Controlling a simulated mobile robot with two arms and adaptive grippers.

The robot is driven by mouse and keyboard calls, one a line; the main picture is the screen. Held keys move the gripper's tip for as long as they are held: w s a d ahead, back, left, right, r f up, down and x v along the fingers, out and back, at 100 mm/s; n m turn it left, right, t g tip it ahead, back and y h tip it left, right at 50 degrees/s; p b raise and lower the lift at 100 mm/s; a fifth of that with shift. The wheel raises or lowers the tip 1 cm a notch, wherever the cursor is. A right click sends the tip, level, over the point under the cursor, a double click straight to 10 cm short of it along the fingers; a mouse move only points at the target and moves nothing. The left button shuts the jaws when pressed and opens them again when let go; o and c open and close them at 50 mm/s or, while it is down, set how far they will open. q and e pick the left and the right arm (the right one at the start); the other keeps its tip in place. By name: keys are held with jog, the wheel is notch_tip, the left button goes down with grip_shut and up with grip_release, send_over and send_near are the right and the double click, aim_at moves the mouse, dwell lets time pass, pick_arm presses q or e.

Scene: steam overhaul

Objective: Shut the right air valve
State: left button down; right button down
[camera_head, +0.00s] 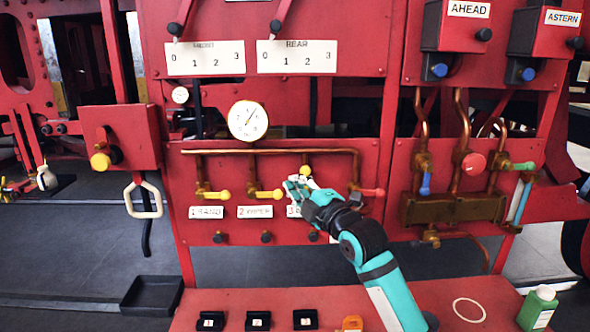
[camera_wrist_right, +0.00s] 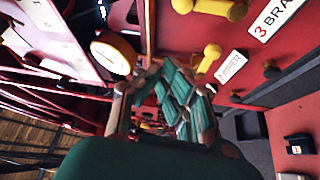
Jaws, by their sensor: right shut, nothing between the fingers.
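A row of valves hangs from a copper pipe (camera_head: 270,151) on the red panel. Two have yellow levers pointing right, a left one (camera_head: 217,195) and a middle one (camera_head: 268,194). A third yellow handle (camera_head: 305,171) shows just above my right gripper (camera_head: 298,187), and a red lever (camera_head: 372,192) is at its right. No readable label says "air", so I cannot tell which is the right air valve. My right gripper is shut and empty before the third valve; contact is unclear. In the wrist view its teal fingers (camera_wrist_right: 180,102) are below a yellow handle (camera_wrist_right: 208,60).
A round gauge (camera_head: 248,120) sits above the pipe. The right panel has a blue handle (camera_head: 425,184), a red knob (camera_head: 473,164) and a green lever (camera_head: 522,166). A red bench (camera_head: 400,300) below carries small black holders and a green bottle (camera_head: 537,309).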

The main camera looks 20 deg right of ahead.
jog(key=p+x, duration=0.3)
jog(key=x, duration=0.5)
jog(key=d+p, duration=0.1)
jog(key=d, duration=0.2)
jog(key=shift+s+d+f+p, duration=0.1)
jog(key=shift+d+f+p, duration=0.25)
jog(key=shift+d+f, duration=0.05)
